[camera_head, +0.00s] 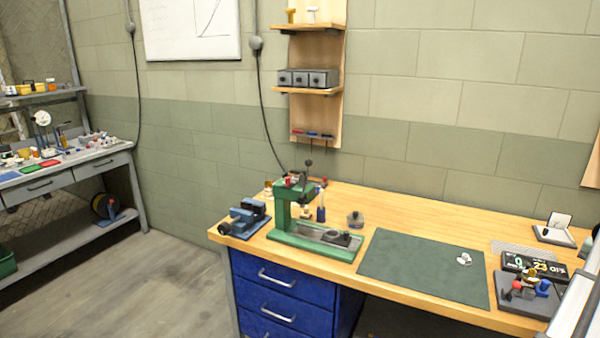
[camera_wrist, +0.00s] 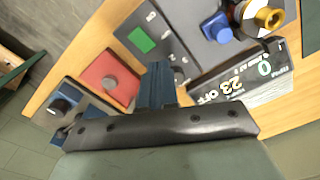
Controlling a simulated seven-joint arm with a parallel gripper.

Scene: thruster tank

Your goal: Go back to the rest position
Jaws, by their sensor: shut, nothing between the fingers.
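My gripper (camera_wrist: 157,70) shows in the wrist view as a narrow dark-blue pair of fingers, shut and empty, in front of a dark wrist bar. The fingers appear over the bench between a red plate (camera_wrist: 106,80) with a grey knob and a black display (camera_wrist: 240,82) reading "23 OFF". Whether they touch anything below cannot be told. In the head view the gripper itself is not clearly seen; a pale piece at the right edge is likely my arm.
The wooden bench (camera_head: 420,215) carries a green press (camera_head: 285,215), a blue vise (camera_head: 245,217), a green mat (camera_head: 420,265) with a small white part (camera_head: 464,258), and the display (camera_head: 535,268) beside a cluttered grey tray (camera_head: 515,298). The mat is mostly clear.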

